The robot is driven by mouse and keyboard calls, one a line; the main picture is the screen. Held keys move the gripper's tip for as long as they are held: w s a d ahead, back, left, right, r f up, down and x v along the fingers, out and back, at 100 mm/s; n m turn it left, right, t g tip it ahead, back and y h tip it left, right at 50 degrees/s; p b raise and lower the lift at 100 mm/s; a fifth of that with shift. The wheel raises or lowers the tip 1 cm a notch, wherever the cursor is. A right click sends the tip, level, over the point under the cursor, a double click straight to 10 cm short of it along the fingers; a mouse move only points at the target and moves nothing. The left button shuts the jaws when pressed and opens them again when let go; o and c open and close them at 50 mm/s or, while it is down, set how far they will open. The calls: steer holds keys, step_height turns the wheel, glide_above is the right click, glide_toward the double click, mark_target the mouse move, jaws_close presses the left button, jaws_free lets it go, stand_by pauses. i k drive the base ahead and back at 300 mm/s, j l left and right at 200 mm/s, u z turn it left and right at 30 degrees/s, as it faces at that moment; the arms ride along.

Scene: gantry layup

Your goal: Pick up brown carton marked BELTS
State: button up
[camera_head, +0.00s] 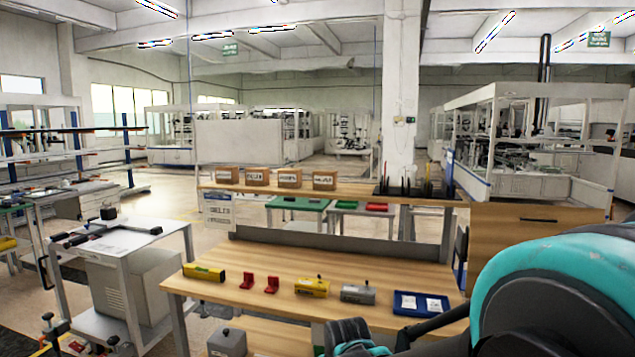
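Several small brown cartons stand in a row on the raised wooden shelf above the workbench. From left to right they are a first carton (228,174), a second carton (258,176), a third carton (290,178) and a fourth carton (325,181). Each has a white label with dark print on its front. The print is too small to read surely, so I cannot tell which one is marked BELTS. My arm's teal and black links fill the lower right and bottom centre, in front of the bench and well below the cartons. My gripper's fingers do not show.
The wooden workbench (262,258) holds a yellow level (204,273), red blocks (272,285), a yellow block (311,287), a grey block (358,293) and a blue tray (421,304). A black rack (412,188) stands right of the cartons. A white-topped cart (125,237) stands left.

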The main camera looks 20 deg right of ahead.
mark_target(259, 177)
steer(key=i+j, duration=0.45)
steer(key=i+j+z, duration=0.15)
steer(key=i+j, duration=0.25)
steer(key=j, duration=0.2)
